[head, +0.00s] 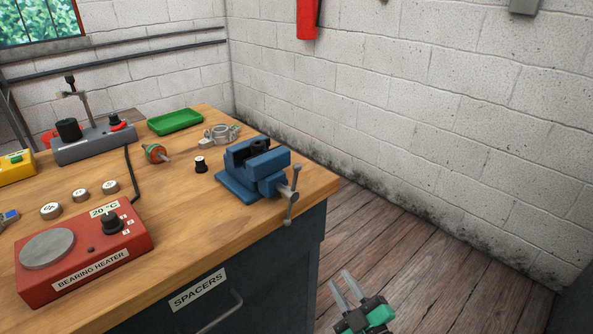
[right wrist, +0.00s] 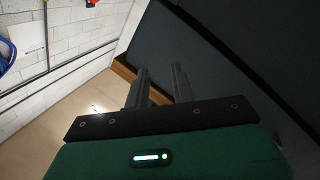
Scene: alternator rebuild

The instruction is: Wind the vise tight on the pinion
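The blue vise (head: 255,172) is at the right end of the wooden bench. Its screw handle (head: 292,196) hangs off the front edge, a steep bar with a knob at each end. A dark round part, seemingly the pinion (head: 259,147), sits between the vise jaws; whether the jaws touch it I cannot tell. My right gripper (head: 347,288) is low in front of the bench, below and to the right of the handle, well apart from it. Its fingers are open and empty; they also show parted in the right wrist view (right wrist: 160,88). My left gripper is not in view.
A red bearing heater (head: 120,262) reading 20 °C is at the front left of the bench. Several small bearings, a rotor (head: 155,153), a metal bracket (head: 219,134) and a green tray (head: 175,122) lie behind. The floor right of the bench (head: 420,250) is clear.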

